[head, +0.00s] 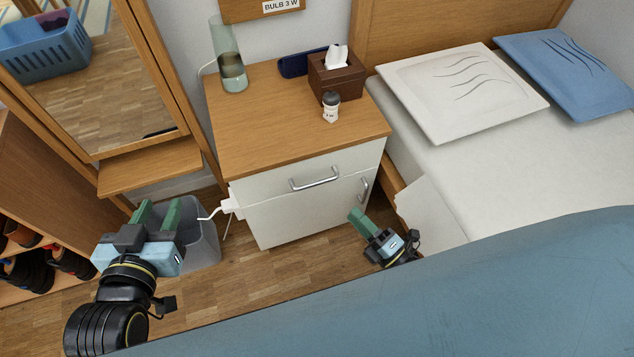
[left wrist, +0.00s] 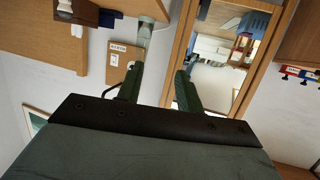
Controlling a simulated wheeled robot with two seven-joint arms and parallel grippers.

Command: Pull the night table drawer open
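The night table (head: 222,130) has a wooden top and a white front. Its drawer (head: 260,195) looks shut, with a horizontal silver bar handle (head: 315,184) on it. A second, upright handle (head: 364,190) sits lower on the front at the right. My left gripper (head: 157,213) is open and empty, left of the night table and apart from the handle. The left wrist view shows its two green fingers (left wrist: 159,88) spread with nothing between them. My right gripper (head: 357,219) is low in front of the night table's right side, below the upright handle; its finger gap is unclear.
A tissue box (head: 336,78), a small bottle (head: 331,106) and a glass vase (head: 230,65) stand on the night table. A bin (head: 207,246) stands behind my left gripper. The bed (head: 460,180) is close on the right, a mirror (head: 110,75) on the left.

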